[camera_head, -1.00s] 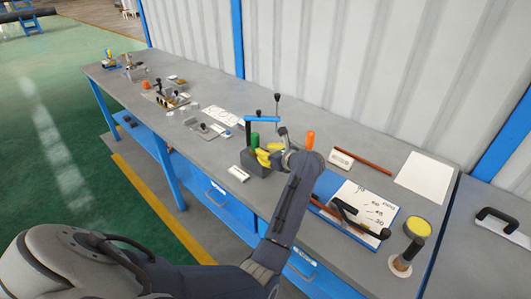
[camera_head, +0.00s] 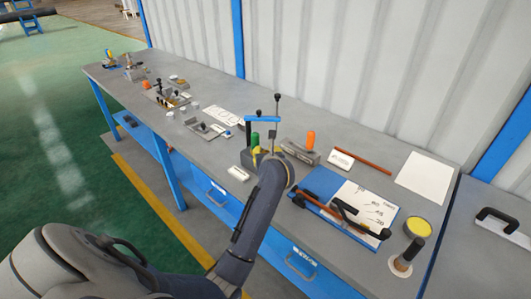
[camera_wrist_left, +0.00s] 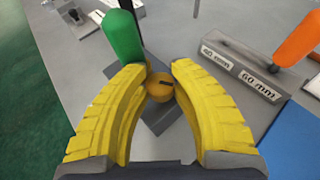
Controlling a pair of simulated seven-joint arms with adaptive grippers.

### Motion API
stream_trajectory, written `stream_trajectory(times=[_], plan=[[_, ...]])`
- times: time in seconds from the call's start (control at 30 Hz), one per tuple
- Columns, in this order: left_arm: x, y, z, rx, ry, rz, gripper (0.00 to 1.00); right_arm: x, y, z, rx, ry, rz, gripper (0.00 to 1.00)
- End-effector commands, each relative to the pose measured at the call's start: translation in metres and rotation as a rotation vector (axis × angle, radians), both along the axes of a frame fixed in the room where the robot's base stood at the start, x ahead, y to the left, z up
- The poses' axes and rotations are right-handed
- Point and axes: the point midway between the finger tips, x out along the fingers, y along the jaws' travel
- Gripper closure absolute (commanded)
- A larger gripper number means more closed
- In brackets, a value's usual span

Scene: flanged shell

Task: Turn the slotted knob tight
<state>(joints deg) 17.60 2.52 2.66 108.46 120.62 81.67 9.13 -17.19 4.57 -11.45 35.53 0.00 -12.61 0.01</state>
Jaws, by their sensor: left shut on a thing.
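The slotted knob (camera_wrist_left: 160,87) is a small brass-orange round piece with a dark slot on its face, above a grey base (camera_wrist_left: 160,120) in the left wrist view. My left gripper (camera_wrist_left: 159,84) has its two yellow ribbed fingers on either side of the knob and is shut on it. In the head view the gripper (camera_head: 257,154) is mostly behind my own wrist, and the knob is hidden there. My right gripper is not in view.
A green handle (camera_wrist_left: 121,36) stands close beside the left finger. A grey labelled block (camera_wrist_left: 240,72) and an orange handle (camera_wrist_left: 298,38) are to the right. A blue-handled lever (camera_head: 262,119) rises behind the gripper. A blue board (camera_head: 318,181) lies right on the bench.

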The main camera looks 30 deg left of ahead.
Motion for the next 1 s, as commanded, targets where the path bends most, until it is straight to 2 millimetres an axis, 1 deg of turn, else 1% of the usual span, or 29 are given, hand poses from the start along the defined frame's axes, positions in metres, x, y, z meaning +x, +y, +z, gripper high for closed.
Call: stream_trajectory(times=[0.33, 0.37, 0.5, 0.57, 0.83, 1.0], plan=[[0.000, 0.001, 0.000, 0.001, 0.000, 0.000, 1.00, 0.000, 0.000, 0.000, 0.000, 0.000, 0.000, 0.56], [0.000, 0.001, 0.000, 0.001, 0.000, 0.000, 0.73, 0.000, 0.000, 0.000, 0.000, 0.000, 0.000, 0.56], [0.000, 0.001, 0.000, 0.001, -0.001, 0.000, 0.56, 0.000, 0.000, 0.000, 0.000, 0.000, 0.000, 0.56], [0.000, 0.000, 0.000, 0.001, -0.001, 0.000, 0.51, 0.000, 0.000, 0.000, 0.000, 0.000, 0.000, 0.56], [-0.001, -0.001, 0.000, 0.000, 0.000, -0.001, 0.51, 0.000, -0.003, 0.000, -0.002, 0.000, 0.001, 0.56], [-0.010, -0.010, 0.006, -0.001, -0.002, -0.001, 0.51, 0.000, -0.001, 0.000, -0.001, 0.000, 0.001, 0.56]])
